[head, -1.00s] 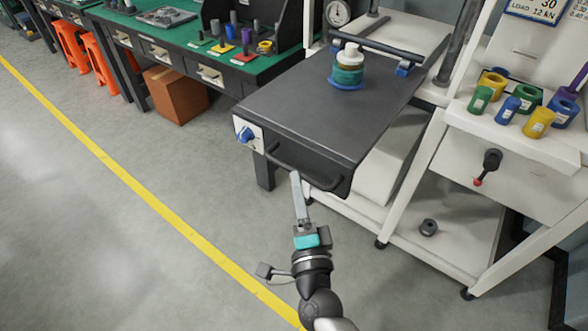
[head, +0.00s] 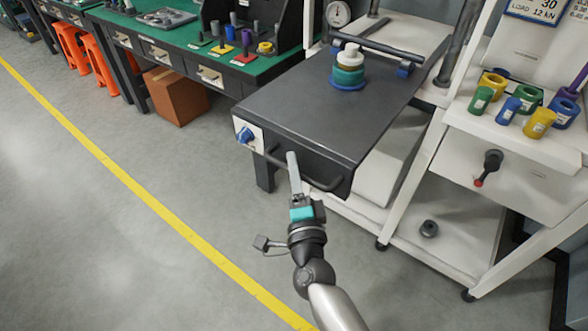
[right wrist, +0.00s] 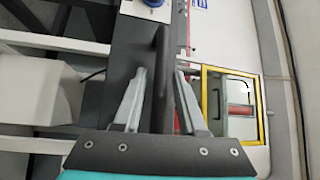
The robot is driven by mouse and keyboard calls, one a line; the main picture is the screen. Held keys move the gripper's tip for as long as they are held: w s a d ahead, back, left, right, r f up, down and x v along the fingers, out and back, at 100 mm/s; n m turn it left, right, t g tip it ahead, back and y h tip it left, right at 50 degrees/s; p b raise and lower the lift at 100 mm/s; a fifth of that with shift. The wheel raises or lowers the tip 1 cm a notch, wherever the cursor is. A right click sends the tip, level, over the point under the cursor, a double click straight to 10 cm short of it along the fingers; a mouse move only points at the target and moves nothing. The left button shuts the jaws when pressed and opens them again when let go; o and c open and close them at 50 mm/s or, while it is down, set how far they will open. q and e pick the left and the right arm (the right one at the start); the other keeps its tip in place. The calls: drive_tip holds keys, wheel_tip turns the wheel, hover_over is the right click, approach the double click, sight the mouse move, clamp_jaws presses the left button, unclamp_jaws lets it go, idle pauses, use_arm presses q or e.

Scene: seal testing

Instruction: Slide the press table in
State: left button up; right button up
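The press table (head: 300,100) is a dark grey slab, pulled out toward me from the white press frame. Its front has a black bar handle (head: 326,186) and a blue knob (head: 245,135) on a white plate. A stacked blue, teal and white-topped piece (head: 348,70) stands upright on the table. My right gripper (head: 292,158) is at the handle. In the right wrist view the handle bar (right wrist: 163,60) lies between the two fingers of the open gripper (right wrist: 160,75), with gaps on both sides. My left gripper is in neither view.
A green workbench (head: 180,30), an orange-brown box (head: 177,95) and orange stools (head: 72,45) are at the left. The floor in front is clear.

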clamp_jaws()
idle(1.1)
